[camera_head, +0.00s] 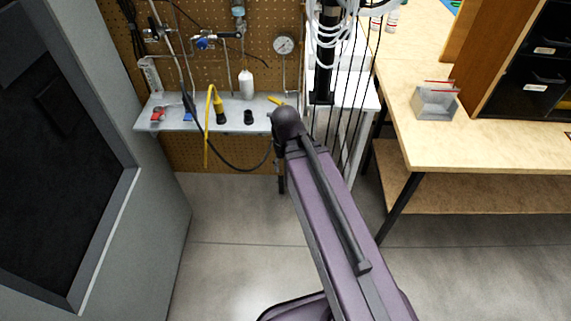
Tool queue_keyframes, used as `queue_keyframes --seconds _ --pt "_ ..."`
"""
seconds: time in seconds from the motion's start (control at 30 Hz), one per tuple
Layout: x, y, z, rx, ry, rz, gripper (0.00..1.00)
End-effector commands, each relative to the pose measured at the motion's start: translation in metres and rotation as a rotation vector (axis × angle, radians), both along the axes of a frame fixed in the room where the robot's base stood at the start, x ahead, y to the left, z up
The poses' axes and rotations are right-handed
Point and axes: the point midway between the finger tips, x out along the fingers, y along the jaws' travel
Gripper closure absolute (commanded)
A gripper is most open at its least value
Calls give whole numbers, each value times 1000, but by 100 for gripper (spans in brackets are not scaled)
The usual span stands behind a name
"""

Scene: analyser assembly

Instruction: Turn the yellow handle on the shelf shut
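A grey shelf (172,122) is fixed to the pegboard at the upper left of the head view. A small yellow handle (276,100) shows at the shelf's right end, just behind the dark tip of my arm. It lies slanted, and whatever it is mounted on is hidden by my arm. My arm reaches up from the bottom right, and its dark end part covers the shelf's right end. My gripper (281,184) seems to be the narrow dark part hanging below that end. Its fingers are too small and dark to read, and I see nothing held.
A grey cabinet (150,190) stands left; a wooden table (480,150) stands right.

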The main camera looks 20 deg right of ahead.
Motion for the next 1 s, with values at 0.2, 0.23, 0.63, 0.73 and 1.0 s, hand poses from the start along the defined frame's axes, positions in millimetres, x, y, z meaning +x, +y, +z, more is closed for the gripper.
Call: queue_keyframes --seconds 0.2,0.23,0.63,0.73,1.0 --pt "-1 0 -23 0 3 0 43" --pt "-1 0 -26 0 3 0 43" --pt "-2 0 -59 0 6 0 43" --pt "-2 0 -67 0 6 0 43" --pt "-1 0 -83 0 3 0 43"
